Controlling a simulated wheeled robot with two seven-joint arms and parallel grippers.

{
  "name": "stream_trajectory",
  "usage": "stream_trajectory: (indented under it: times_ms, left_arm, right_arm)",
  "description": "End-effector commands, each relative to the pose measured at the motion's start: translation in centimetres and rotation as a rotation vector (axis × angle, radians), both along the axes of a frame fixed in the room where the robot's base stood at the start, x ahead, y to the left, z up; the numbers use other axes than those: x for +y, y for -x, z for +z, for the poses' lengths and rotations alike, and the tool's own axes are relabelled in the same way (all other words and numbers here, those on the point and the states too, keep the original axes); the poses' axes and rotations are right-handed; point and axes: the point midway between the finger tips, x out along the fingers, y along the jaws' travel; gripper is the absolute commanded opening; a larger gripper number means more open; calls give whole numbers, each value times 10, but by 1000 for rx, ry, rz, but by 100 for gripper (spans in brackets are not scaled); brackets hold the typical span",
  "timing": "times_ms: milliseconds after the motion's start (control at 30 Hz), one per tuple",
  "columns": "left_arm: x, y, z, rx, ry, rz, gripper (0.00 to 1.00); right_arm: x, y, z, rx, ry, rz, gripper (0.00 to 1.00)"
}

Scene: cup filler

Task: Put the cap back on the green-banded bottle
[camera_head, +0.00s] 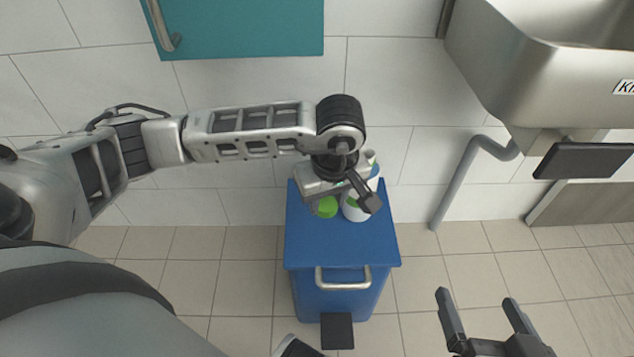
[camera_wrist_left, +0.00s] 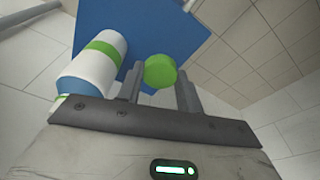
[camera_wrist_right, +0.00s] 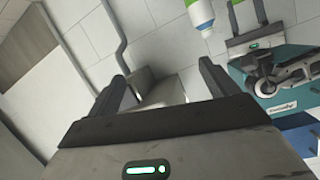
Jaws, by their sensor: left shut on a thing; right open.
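The green cap (camera_wrist_left: 160,71) sits between the fingers of my left gripper (camera_wrist_left: 158,78), which is shut on it. In the head view the green cap (camera_head: 327,206) shows at the gripper's lower edge, above the blue cabinet (camera_head: 342,240). The white green-banded bottle (camera_wrist_left: 92,66) is beside the cap, to its left in the left wrist view. In the head view the bottle (camera_head: 355,213) is right of the cap, partly hidden by my left gripper. My right gripper (camera_head: 476,298) is open and empty, over the floor right of the cabinet.
The cabinet has a metal handle (camera_head: 343,277) on its front. Something pale with a blue part (camera_head: 373,172) shows behind my left gripper, mostly hidden. A steel sink (camera_head: 550,70) and a grey pipe (camera_head: 457,185) are at right. A teal panel (camera_head: 250,28) hangs on the tiled wall.

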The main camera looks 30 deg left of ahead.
Motion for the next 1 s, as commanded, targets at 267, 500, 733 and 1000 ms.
stream_trajectory:
  times_ms: [267, 500, 733, 1000]
  left_arm:
    - [-12, 9, 7, -1, 1, 0, 15]
    - [-13, 9, 7, -1, 1, 0, 15]
    - [-12, 8, 14, -2, 0, -17, 15]
    - [-9, 7, 89, -4, -1, -278, 15]
  right_arm:
    - [-1, 0, -4, 21, 10, 0, 86]
    - [-1, 0, -5, 24, 12, 0, 86]
    - [-5, -3, 2, 16, 19, -11, 86]
    - [-49, 3, 29, 87, 198, -80, 86]
